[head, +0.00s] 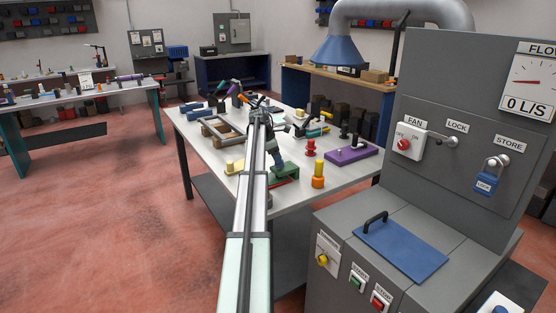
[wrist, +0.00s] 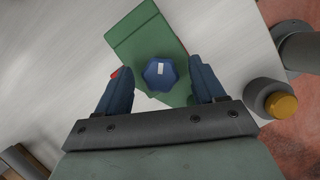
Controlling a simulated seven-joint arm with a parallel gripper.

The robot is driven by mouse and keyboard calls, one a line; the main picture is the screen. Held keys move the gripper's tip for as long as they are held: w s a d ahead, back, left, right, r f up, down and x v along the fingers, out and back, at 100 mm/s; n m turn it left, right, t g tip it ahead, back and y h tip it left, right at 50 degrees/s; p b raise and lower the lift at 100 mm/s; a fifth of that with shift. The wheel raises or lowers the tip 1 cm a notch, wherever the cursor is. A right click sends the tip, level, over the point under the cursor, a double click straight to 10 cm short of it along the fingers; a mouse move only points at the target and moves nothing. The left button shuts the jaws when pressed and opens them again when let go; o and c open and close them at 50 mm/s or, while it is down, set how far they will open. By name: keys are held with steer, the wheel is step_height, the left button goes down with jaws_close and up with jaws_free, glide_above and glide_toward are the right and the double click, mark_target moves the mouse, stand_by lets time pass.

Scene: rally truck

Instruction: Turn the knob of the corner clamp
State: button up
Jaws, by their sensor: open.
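A blue lobed knob (wrist: 161,73) with a white mark on top sits on a green block (wrist: 133,37), which looks like the corner clamp's body, in the wrist view. My gripper (wrist: 161,68) is open, with one blue finger on each side of the knob. I see a gap between each finger and the knob; the height between them is hard to judge. In the head view the green block (head: 288,170) is at the near part of the table, beside my gripper's end. The knob is not clear there.
A yellow-topped grey piece (wrist: 280,104) stands right of my gripper in the wrist view. In the head view an orange cylinder (head: 318,174), a red knob (head: 310,148) and a purple plate (head: 350,155) are to the right. A wooden frame (head: 216,130) lies left.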

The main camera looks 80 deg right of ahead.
steer(key=shift+c, duration=0.4)
steer(key=c, duration=1)
steer(key=m, duration=0.2)
steer(key=m+y, duration=0.2)
steer(key=m, duration=0.1)
steer(key=shift+d+m, duration=0.25)
steer(key=shift+m, duration=0.05)
steer(key=m+y, duration=0.1)
steer(key=m, duration=0.1)
steer(key=m+y, duration=0.1)
steer(key=m, duration=0.2)
steer(key=shift+r+t, duration=0.1)
steer(key=shift+t, duration=0.2)
steer(key=o, duration=1.1)
